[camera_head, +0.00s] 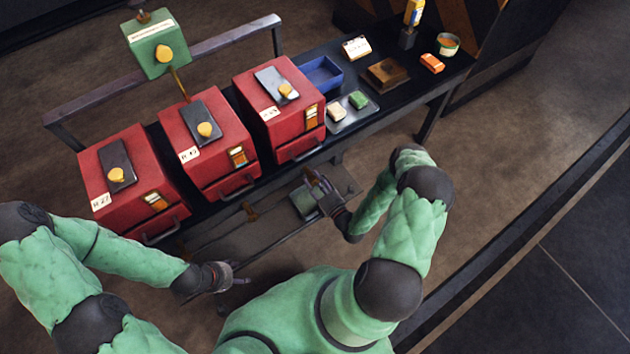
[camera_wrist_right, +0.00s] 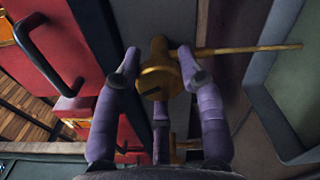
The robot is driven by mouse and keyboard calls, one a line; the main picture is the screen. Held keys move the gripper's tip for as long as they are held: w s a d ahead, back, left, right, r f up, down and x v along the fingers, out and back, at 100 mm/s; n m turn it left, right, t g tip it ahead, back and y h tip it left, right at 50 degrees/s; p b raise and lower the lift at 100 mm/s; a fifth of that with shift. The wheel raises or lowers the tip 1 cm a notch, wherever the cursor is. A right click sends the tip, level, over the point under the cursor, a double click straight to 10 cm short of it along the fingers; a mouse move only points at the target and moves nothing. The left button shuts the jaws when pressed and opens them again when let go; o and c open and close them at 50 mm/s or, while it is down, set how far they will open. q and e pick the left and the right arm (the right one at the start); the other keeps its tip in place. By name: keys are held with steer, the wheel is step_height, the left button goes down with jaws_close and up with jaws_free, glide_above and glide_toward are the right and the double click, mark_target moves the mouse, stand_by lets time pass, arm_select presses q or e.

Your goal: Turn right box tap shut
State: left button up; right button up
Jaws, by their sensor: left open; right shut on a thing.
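The right red box (camera_head: 280,105) stands on the dark bench, the rightmost of three alike. A brass tap (camera_wrist_right: 158,75) with a long thin lever (camera_wrist_right: 250,50) pointing right fills the middle of the right wrist view. The purple fingers of my right gripper (camera_wrist_right: 160,62) close around its round body from both sides. In the head view my right gripper (camera_head: 318,186) is low in front of the right box, and the tap in it is hidden there. My left gripper (camera_head: 218,278) is open and empty, low in front of the left box.
The middle (camera_head: 205,150) and left (camera_head: 130,180) red boxes stand alongside. Another brass fitting (camera_head: 250,212) shows below the middle box. A grey-green tray (camera_head: 304,201) is beside my right gripper. A blue bin (camera_head: 320,75) and small items occupy the bench's right. The right floor is clear.

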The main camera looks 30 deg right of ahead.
steer(key=m, duration=0.5)
steer(key=shift+s+a+f, duration=0.15)
steer(key=shift+a, duration=0.2)
stand_by(0.4)
steer(key=o, duration=1.1)
steer(key=shift+o, duration=0.2)
steer(key=shift+d, duration=0.1)
steer(key=shift+s+d, duration=0.1)
steer(key=shift+s, duration=0.35)
steer(key=s, duration=1.1)
steer(key=shift+d, duration=0.35)
steer(key=shift+a, duration=0.1)
